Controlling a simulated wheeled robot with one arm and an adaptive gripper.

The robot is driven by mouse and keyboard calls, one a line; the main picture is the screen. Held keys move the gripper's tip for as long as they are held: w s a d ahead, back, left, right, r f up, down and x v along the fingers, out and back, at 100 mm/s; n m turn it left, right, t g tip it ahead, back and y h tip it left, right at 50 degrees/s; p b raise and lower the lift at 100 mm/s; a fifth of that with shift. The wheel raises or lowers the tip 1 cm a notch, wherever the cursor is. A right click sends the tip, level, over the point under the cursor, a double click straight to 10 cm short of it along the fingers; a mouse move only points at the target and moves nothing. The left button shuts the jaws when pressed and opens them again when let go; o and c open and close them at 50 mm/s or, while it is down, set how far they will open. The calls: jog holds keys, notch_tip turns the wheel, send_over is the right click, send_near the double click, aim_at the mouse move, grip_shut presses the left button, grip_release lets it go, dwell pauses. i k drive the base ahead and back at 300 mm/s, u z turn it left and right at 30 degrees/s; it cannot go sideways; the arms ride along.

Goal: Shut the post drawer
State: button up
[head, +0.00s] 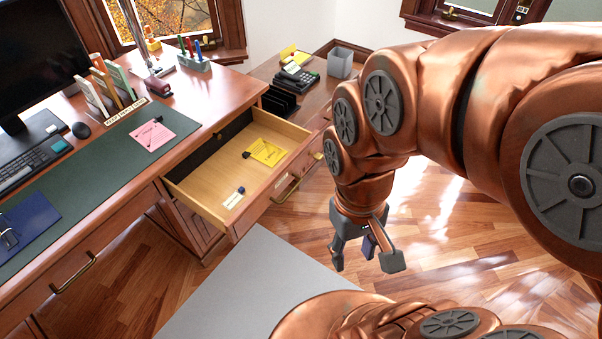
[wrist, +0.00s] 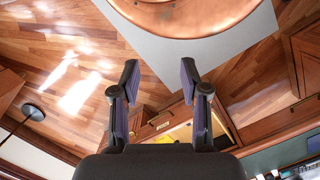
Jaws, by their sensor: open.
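The post drawer (head: 215,188) is pulled well out of the wooden desk in the head view. Its light wood inside shows a yellow note (head: 268,152), small dark items and a white label. My gripper (head: 365,255) is open and empty over the floor, to the right of the drawer front and apart from it. In the wrist view my open gripper (wrist: 160,78) shows two fingers with purple pads and nothing between them. Part of the drawer shows beyond the fingers, with the yellow note (wrist: 182,132) in it; the gripper hides much of it.
The desk (head: 110,195) carries a monitor, keyboard, pink note (head: 152,135) and pen holder (head: 195,60). A lower side surface at the back holds a calculator and grey bin (head: 341,62). A grey mat (head: 250,290) lies below. Open wooden floor (head: 445,235) surrounds my gripper.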

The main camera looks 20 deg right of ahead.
aim_at(204, 189)
jog(key=k, duration=1.3)
jog(key=u, duration=0.9)
jog(key=i, duration=1.55)
jog(key=z, duration=0.75)
